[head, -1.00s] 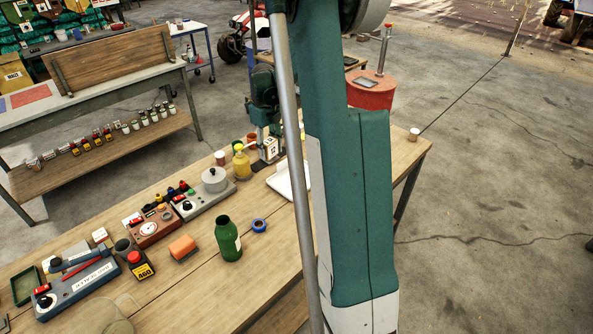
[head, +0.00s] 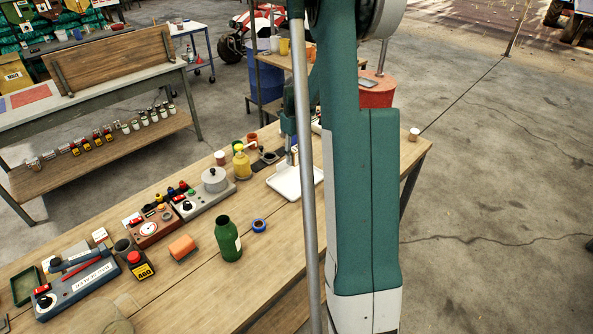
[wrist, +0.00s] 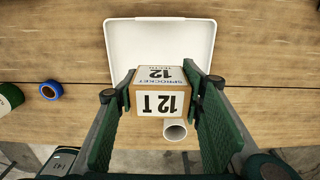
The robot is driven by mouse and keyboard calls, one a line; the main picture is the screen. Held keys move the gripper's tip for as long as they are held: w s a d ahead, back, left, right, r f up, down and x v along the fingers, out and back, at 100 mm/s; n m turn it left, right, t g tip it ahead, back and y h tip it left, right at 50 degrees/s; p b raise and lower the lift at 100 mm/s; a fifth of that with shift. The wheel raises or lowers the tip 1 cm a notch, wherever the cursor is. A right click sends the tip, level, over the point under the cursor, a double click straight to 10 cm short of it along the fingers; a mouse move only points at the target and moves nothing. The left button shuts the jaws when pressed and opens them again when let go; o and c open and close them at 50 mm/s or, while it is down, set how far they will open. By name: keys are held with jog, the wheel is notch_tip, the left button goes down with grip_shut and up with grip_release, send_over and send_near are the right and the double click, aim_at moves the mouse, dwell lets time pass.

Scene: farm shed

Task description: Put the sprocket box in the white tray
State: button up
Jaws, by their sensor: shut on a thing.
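The sprocket box (wrist: 160,102), a small tan carton with white labels reading "SPROCKET 12 TEETH" and "12 T", is between the two green fingers of my gripper (wrist: 163,84) in the wrist view. The gripper is shut on it. The white tray (wrist: 160,35) lies on the table beyond and partly behind the box in that view, and its inside looks empty where visible. In the head view the white tray (head: 286,190) is left of my arm, with my gripper over its far part. I cannot clearly make out the box there. Its height above the tray is unclear.
A white hollow cylinder (wrist: 175,130) shows just below the box in the wrist view. In the head view, a yellow bottle (head: 241,163), a grey-lidded device (head: 215,182), a blue tape roll (head: 259,226) and a green bottle (head: 228,240) stand left of the tray.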

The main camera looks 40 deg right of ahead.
dwell(0.3)
send_over(296, 179)
jog(key=shift+f, duration=3.15)
jog(key=shift+f, duration=1.85)
jog(key=shift+f+b, duration=0.1)
jog(key=shift+b, duration=0.3)
jog(key=o, duration=0.9)
notch_tip(296, 179, up, 12)
jog(key=shift+r+p, duration=0.15)
jog(key=shift+p, duration=0.3)
